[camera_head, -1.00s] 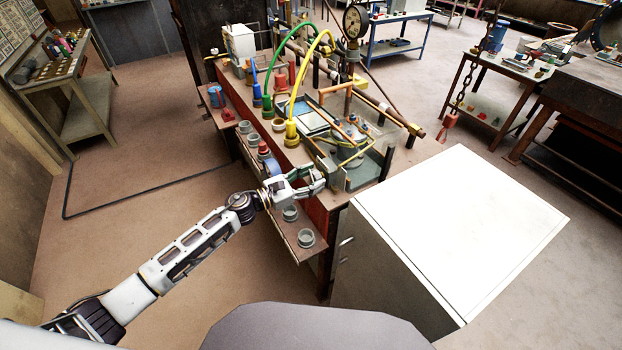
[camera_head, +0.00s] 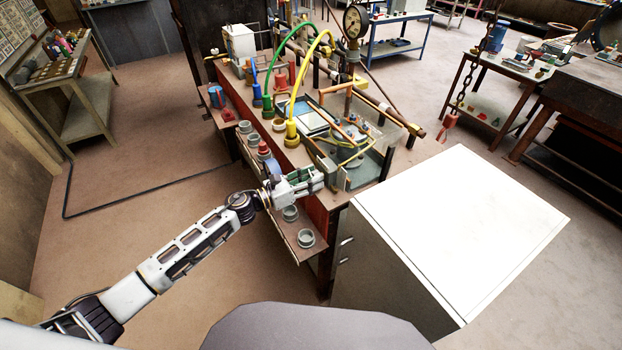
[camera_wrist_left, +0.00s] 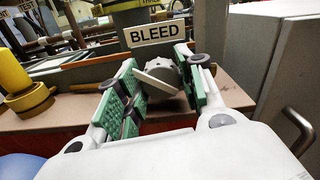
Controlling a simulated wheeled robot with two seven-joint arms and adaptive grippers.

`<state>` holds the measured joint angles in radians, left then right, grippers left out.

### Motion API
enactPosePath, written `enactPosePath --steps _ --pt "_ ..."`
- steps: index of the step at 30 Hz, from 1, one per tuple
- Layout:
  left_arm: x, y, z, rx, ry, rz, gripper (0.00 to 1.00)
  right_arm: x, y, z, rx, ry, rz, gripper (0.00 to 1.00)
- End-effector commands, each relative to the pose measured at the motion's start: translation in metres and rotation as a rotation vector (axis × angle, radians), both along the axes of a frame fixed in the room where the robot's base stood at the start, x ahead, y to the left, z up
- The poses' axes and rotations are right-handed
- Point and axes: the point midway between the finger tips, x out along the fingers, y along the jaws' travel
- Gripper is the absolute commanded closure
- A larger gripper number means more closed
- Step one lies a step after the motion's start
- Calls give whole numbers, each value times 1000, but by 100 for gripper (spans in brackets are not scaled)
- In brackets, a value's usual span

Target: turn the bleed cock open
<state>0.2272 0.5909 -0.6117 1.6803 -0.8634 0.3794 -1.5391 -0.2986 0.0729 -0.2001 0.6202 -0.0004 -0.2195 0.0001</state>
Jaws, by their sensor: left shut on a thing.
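The bleed cock (camera_wrist_left: 160,76) shows in the left wrist view as a grey round body with a pale flat handle, just below a white BLEED sign (camera_wrist_left: 154,33). My left gripper (camera_wrist_left: 160,85) has its green-padded fingers on either side of the cock and is shut on it. The handle lies tilted between the pads. In the head view my left gripper (camera_head: 318,178) is at the front right end of the bench (camera_head: 318,208), and its fingers hide the cock there. My right gripper is in neither view.
A white cabinet (camera_head: 460,225) stands close to the right of the bench. Grey cups (camera_head: 306,238) sit on the bench's front shelf below my left gripper. Yellow (camera_head: 312,75) and green hoses arch over the bench. Floor at the left is open.

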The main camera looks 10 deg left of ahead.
Motion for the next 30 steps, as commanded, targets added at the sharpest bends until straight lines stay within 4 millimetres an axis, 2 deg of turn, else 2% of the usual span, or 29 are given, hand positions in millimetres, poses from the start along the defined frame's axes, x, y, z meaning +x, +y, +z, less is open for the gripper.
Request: enactPosePath --steps 9,21,22,26,30 --pt "1 1 0 -99 137 1 86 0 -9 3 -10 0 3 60" --pt "1 1 0 -116 160 1 86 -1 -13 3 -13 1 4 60" --pt "1 1 0 -116 160 1 60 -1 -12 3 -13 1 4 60" --pt "1 1 0 -116 160 1 43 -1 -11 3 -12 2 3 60" --pt "1 1 0 -116 159 1 41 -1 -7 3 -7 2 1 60"
